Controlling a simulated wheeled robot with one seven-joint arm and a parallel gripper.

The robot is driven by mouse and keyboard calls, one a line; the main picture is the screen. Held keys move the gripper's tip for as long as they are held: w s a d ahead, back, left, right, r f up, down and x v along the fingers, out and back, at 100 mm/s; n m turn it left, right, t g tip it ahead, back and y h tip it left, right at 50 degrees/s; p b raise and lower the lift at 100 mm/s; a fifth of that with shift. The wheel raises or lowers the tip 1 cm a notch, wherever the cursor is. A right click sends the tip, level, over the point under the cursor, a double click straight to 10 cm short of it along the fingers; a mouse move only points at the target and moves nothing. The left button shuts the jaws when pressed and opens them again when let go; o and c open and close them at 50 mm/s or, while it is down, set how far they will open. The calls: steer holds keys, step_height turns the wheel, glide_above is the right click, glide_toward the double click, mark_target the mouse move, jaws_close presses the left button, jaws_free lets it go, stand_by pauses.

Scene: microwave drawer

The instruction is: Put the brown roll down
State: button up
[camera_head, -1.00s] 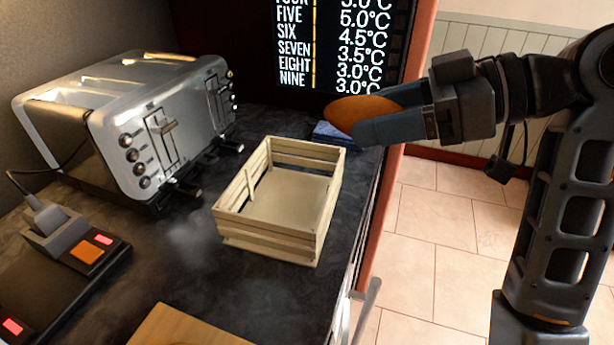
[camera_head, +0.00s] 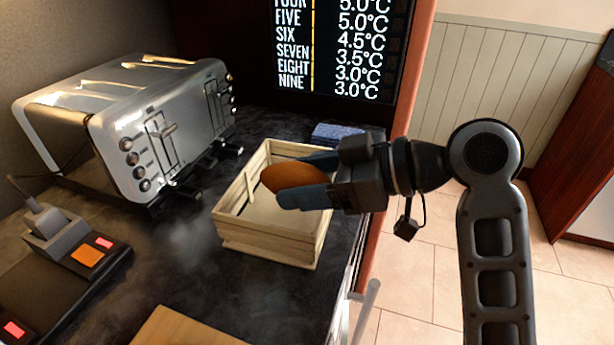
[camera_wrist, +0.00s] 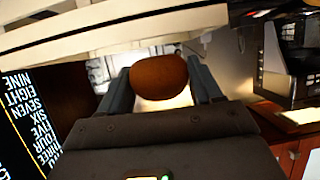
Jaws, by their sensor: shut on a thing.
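The brown roll (camera_head: 289,176) is held between the two blue-grey fingers of my gripper (camera_head: 296,182). In the head view the roll and fingertips appear over the open wooden crate (camera_head: 270,244), whose slatted walls surround an empty-looking floor. The gripper and roll hide the crate's right rear part. How high the roll is above the crate floor is hard to tell. In the wrist view the roll (camera_wrist: 159,77) fills the gap between both fingers (camera_wrist: 160,88).
A chrome toaster (camera_head: 130,115) stands left of the crate. A blue folded item (camera_head: 336,133) lies behind the crate. A wooden board (camera_head: 185,328) is at the front. A device with lit buttons (camera_head: 75,255) is at left. Dark counter between them is bare.

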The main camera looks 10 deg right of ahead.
steer(key=shift+f+b, duration=0.3)
steer(key=shift+f, duration=0.1)
steer(key=shift+f, duration=0.2)
steer(key=o, duration=1.1)
steer(key=shift+c, duration=0.2)
steer(key=shift+d+r+p, duration=0.15)
steer(key=shift+r+p, duration=0.25)
steer(key=shift+r, duration=0.45)
steer(key=v, duration=1.1)
steer(key=shift+s+d+b, duration=0.25)
steer(key=shift+d+b, duration=0.05)
steer(key=shift+b, duration=0.05)
steer(key=shift+f, duration=0.1)
